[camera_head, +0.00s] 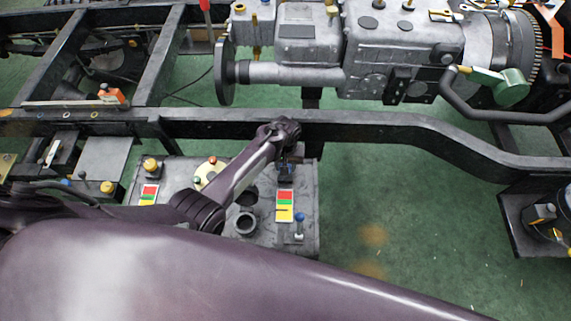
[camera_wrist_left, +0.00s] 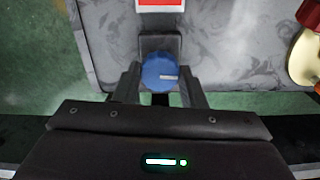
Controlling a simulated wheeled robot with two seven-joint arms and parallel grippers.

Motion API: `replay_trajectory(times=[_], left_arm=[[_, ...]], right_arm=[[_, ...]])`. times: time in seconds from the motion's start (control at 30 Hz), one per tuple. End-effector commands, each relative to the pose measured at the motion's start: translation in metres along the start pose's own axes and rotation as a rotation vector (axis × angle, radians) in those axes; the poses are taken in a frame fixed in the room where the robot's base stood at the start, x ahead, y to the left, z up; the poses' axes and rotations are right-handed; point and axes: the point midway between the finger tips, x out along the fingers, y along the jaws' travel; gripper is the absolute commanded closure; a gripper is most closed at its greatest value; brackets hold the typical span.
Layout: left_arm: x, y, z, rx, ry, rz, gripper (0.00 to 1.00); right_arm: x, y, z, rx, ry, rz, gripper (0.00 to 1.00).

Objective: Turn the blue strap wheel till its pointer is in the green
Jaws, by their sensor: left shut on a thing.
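The blue strap wheel (camera_wrist_left: 158,70) sits on a dark mount in the left wrist view, with a short white pointer mark toward its right side. My left gripper (camera_wrist_left: 160,92) has a finger on each side of the wheel and is shut on it. In the head view the left gripper (camera_head: 286,160) reaches down over the wheel and mostly hides it. A plate with red, green and yellow bands (camera_head: 285,205) lies beside it; only its red end (camera_wrist_left: 161,4) shows in the wrist view. Which band the pointer matches cannot be told. My right gripper is out of view.
The grey panel (camera_head: 265,240) also carries a yellow knob (camera_head: 150,165), a second banded plate (camera_head: 149,194), a round dark opening (camera_head: 245,223) and a small blue-topped lever (camera_head: 299,221). A black chassis rail (camera_head: 390,130) runs behind. Green floor is open at right.

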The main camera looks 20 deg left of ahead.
Motion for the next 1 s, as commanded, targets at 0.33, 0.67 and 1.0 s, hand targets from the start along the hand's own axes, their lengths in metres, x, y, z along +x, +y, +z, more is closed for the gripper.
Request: replay_trajectory(times=[0.33,0.67,1.0], left_arm=[[0.000,0.000,0.000,-0.001,0.001,0.000,0.41],[-0.017,0.000,0.000,-0.001,0.002,0.001,0.41],[-0.067,0.000,-0.001,-0.002,0.002,0.001,0.41]], right_arm=[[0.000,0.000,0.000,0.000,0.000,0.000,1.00],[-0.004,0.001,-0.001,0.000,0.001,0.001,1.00],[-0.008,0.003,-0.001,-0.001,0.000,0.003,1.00]])
